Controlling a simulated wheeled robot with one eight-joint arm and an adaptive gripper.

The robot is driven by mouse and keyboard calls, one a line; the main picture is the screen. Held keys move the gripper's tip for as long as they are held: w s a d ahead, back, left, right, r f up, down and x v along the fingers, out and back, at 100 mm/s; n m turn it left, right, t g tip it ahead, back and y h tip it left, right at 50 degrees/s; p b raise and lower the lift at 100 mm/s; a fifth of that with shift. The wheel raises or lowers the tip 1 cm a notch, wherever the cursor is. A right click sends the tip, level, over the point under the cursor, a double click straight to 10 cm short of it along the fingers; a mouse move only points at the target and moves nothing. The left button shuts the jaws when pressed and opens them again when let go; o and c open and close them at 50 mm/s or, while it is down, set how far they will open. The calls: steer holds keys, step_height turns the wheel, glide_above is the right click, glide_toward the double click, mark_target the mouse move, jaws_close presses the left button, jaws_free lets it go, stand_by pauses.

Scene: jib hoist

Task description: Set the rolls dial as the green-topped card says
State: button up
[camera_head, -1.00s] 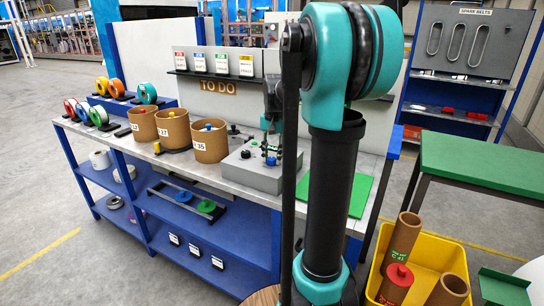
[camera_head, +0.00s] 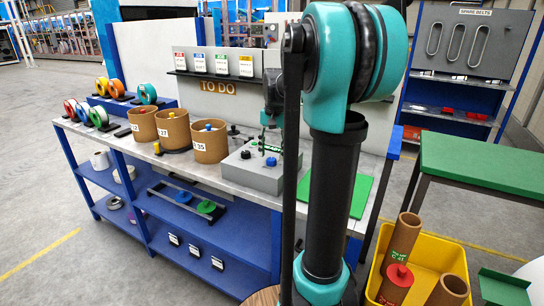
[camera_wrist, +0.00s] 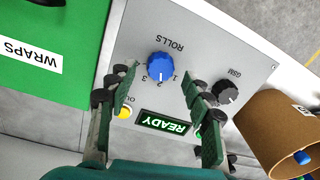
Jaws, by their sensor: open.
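The blue rolls dial (camera_wrist: 160,66) sits on a grey control box with the numbers 1, 2 and 3 around it. A light mark on it seems to face the 2, but this is hard to be sure of. The dial also shows in the head view (camera_head: 271,161). My gripper (camera_wrist: 160,84) is open, with one finger on each side of the dial and nothing visibly held. The green-topped card (camera_head: 221,63) stands on the TO DO ledge between the blue-topped and orange-topped cards. Its text is too small to read.
The box (camera_head: 262,178) also carries a black GSM knob (camera_wrist: 228,92), a lit READY display (camera_wrist: 165,124) and a yellow button (camera_wrist: 124,111). A green WRAPS panel (camera_wrist: 75,40) lies beside it. Cardboard tubs (camera_head: 210,143) stand left of the box on the bench.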

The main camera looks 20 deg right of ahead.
mark_target(274, 159)
step_height(274, 159, up, 10)
steer(key=shift+s+d, duration=0.15)
steer(key=shift+d, duration=0.1)
steer(key=shift+s, duration=0.15)
